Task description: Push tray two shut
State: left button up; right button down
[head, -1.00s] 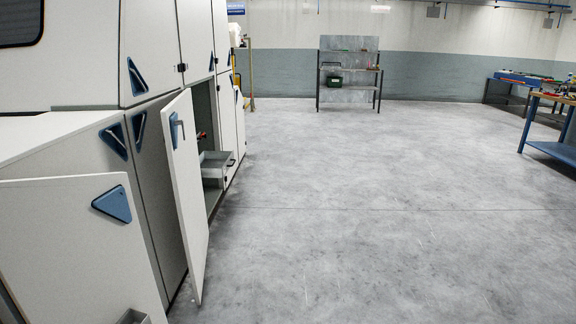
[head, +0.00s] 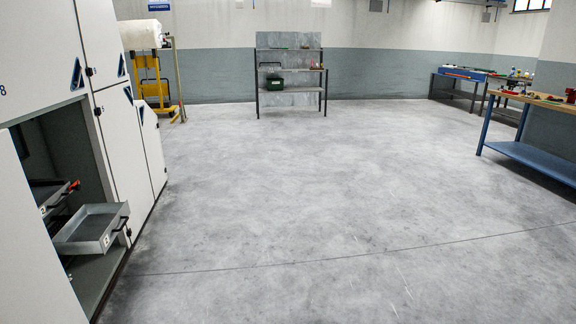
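A grey metal tray (head: 88,222) sticks out of an open cabinet bay at the left, with a dark handle on its front. Its small white label seems to read 3. Behind and to the left of it, a second, darker tray (head: 47,190) shows partly in the bay, with a small label whose number I cannot read for sure. Something red lies at its edge. I cannot tell for sure which one is tray two. Neither of my grippers is in view.
An open white door (head: 30,265) stands at the near left, hiding part of the bay. The grey floor (head: 300,210) is clear. A shelf rack (head: 290,85) and a yellow trolley (head: 152,85) stand at the back, a blue-framed workbench (head: 535,155) at the right.

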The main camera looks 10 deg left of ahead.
aim_at(94, 228)
jog(key=u, duration=0.15)
jog(key=i, duration=2.4)
jog(key=u, duration=1.75)
jog(key=i, duration=1.6)
jog(key=u, duration=1)
